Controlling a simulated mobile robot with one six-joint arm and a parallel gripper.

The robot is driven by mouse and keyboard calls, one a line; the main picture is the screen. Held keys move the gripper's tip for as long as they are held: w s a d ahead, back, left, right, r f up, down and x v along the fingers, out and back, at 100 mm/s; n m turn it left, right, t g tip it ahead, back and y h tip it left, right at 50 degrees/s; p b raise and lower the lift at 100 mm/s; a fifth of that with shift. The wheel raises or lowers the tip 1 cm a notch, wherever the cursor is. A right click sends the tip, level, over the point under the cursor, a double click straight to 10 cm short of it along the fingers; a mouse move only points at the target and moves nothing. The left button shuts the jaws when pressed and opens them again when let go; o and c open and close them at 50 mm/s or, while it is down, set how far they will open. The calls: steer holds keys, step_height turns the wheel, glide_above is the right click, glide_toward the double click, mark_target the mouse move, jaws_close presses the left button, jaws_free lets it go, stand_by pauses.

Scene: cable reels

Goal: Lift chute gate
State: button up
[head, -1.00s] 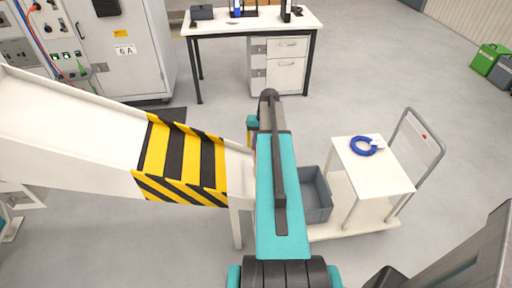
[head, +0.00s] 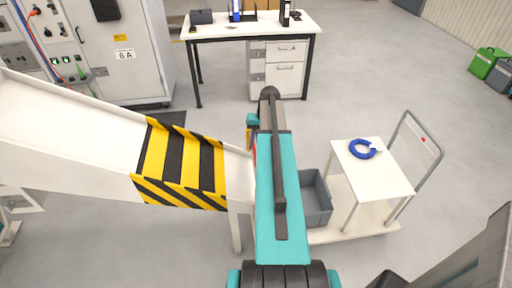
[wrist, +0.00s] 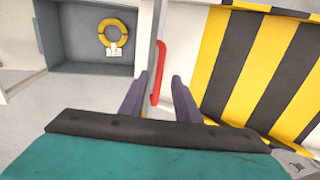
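The chute (head: 70,130) slopes down from the left to a yellow-and-black striped section (head: 185,160); the stripes also fill the right of the wrist view (wrist: 262,65). A red handle (wrist: 159,72) stands upright at the chute's lower end in the wrist view, beside a pale panel edge. I cannot clearly make out the gate plate itself. My gripper (wrist: 160,82) is open, its two dark fingers apart. The red handle shows in the gap between and just beyond the fingertips; I cannot tell whether they touch it. My arm hides the gripper in the head view.
A grey bin (head: 317,207) stands right of the chute's end; it holds a yellow cable ring (wrist: 118,32) with a tag. A white cart (head: 375,180) carries a blue cable ring (head: 362,149). A desk (head: 250,24) and cabinet (head: 130,75) stand behind; open floor lies between.

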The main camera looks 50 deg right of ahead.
step_height(320, 180, up, 12)
steer(key=s+d+b, duration=0.1)
steer(key=b, duration=0.1)
steer(key=shift+s+d+f, duration=0.2)
steer(key=shift+d+f, duration=0.05)
steer(key=shift+d, duration=0.15)
stand_by(1.5)
